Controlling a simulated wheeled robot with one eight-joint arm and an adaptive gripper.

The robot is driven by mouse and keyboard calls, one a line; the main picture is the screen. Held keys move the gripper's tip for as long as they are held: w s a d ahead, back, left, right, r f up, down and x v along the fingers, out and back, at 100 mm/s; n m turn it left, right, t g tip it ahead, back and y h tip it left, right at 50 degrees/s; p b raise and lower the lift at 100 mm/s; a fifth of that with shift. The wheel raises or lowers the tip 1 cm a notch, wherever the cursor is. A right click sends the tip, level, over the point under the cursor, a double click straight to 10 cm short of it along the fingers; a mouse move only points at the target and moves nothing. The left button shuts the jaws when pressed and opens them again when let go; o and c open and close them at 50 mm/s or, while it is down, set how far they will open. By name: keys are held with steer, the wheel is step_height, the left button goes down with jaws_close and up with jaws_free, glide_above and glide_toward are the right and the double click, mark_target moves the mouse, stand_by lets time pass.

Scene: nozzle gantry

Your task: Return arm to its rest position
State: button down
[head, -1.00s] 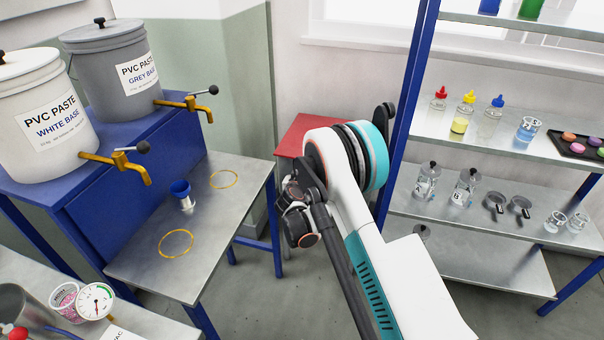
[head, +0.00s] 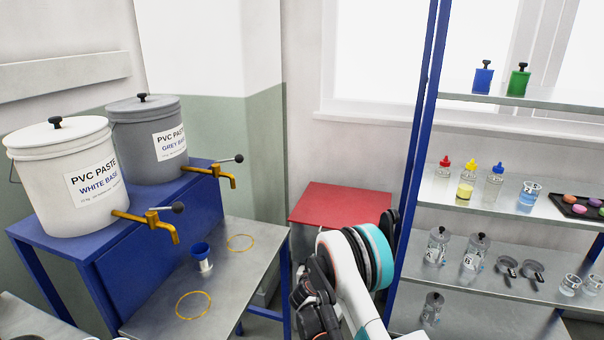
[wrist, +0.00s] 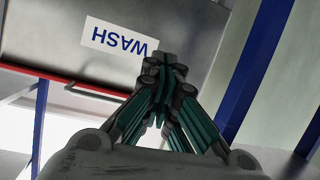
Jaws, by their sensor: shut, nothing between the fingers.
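My gripper (wrist: 165,85) is in the wrist view, its dark and teal fingers drawn together at the tips with nothing between them. Behind it is a grey metal surface with a white label reading "WASH" (wrist: 118,38), seen upside down. The fingers appear apart from this surface, though the depth is hard to judge. In the head view my folded white, black and teal arm (head: 350,275) stands at the bottom centre. The fingertips cannot be made out there.
At left, a white bucket (head: 70,180) and a grey bucket (head: 150,135) with taps stand on a blue stand. A small blue-topped cup (head: 202,255) sits on the metal table (head: 250,275) below. A red-topped table (head: 335,203) is behind my arm. Shelves (head: 510,200) with bottles stand at right.

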steer(key=s+d+r+g, duration=0.1)
steer(key=s+d+r, duration=0.15)
steer(key=r, duration=0.55)
steer(key=s+d+r+g, duration=0.1)
steer(key=s+d+r, duration=0.15)
steer(key=r, duration=0.65)
steer(key=s+d+r+g, duration=0.1)
steer(key=s+d+r, duration=0.15)
steer(key=r, duration=0.55)
steer(key=s+d+r+g, duration=0.1)
steer(key=s+d+r, duration=0.4)
steer(key=s+r, duration=0.7)
steer(key=s+d+f+n+g+y, duration=0.1)
steer(key=s+f+g+y, duration=0.1)
steer(key=s, duration=2.9)
steer(key=shift+s+d+f+g+y, duration=0.2)
steer(key=shift+f+g+y, duration=0.1)
steer(key=shift+f+g, duration=0.15)
